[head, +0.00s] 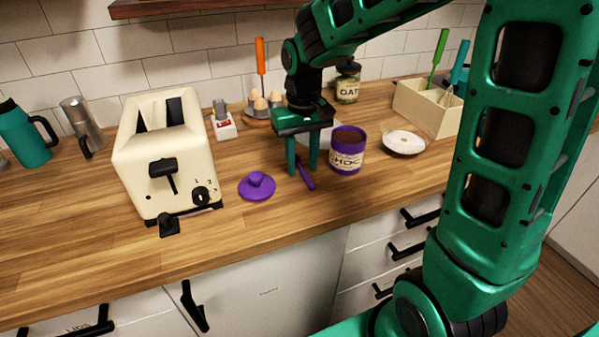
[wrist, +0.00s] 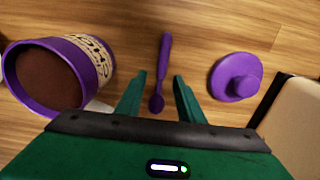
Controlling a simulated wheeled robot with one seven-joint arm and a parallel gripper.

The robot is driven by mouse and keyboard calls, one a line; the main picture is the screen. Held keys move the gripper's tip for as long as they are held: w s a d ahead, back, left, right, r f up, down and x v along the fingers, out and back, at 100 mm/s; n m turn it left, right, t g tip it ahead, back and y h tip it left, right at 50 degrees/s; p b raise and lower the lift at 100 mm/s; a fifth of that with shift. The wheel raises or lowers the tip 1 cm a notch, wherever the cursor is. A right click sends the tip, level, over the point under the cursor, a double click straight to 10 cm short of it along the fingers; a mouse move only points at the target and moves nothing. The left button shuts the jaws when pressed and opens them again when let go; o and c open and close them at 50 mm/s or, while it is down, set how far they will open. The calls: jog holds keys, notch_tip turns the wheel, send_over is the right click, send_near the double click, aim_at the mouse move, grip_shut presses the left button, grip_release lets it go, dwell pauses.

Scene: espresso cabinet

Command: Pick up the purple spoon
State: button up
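The purple spoon (head: 305,175) lies on the wooden counter between the purple jar and the purple lid. In the wrist view the spoon (wrist: 164,65) points away from me, its bowl end between my fingers. My gripper (head: 302,172) points down over the counter, fingers apart on either side of the spoon. It also shows in the wrist view (wrist: 160,85), open and empty. In the head view the fingers hide part of the spoon.
An open purple jar (head: 346,155) with brown contents stands right of my gripper. A purple lid (head: 257,187) lies to the left, beside a cream toaster (head: 160,165). A white dish (head: 403,143) and wooden box (head: 420,108) stand farther right. The front counter is clear.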

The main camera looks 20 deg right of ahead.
aim_at(301, 171)
jog(key=shift+f, duration=0.1)
grip_shut()
jog(key=shift+r, duration=0.45)
jog(key=r, duration=0.3)
jog(key=shift+s+a+r, duration=0.25)
jog(key=shift+r, duration=0.1)
jog(key=s+a+r, duration=0.6)
jog(key=s, duration=0.2)
jog(key=shift+s+a+r, duration=0.2)
jog(key=shift+s+a, duration=0.15)
